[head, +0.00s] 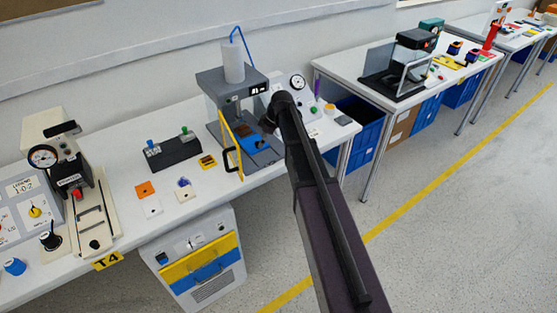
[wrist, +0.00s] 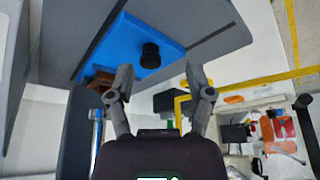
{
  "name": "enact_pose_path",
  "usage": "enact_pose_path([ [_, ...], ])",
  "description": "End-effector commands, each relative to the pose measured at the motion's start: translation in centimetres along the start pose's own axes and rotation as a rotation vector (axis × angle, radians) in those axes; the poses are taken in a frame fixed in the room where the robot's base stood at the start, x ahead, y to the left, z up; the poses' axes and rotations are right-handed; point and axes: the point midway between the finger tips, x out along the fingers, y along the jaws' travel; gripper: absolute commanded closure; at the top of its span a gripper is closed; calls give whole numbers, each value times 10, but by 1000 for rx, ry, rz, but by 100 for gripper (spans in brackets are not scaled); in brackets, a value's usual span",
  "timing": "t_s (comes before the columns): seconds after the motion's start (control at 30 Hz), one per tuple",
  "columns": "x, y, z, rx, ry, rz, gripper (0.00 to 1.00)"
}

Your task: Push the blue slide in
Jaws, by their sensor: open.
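The blue slide (head: 256,143) lies in the lower front of a grey press-like machine (head: 226,84) on the near bench. In the wrist view the blue slide (wrist: 118,42) is a flat blue plate bearing a black round knob (wrist: 150,55). My gripper (wrist: 160,80) is open and empty. Its two fingertips are spread beside the plate, with the knob between and beyond them in the picture; I see no contact. In the head view my arm's dark end is beside the machine's right side and its fingers cannot be made out.
A yellow-edged guard (head: 232,143) with a black handle stands open at the machine's front left. A dark block with green and blue knobs (head: 172,152) and small plates lie left of it. A gauge panel (head: 299,95) stands to the right. The floor in front is clear.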

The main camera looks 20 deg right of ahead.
Motion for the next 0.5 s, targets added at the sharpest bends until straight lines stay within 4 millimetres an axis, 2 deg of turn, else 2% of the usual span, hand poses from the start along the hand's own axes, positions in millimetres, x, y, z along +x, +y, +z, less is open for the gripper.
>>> enact_pose_path([
  [0.03,-9,0,-1,1,0,0,33],
  [0.5,-50,0,-2,0,0,0,33],
])
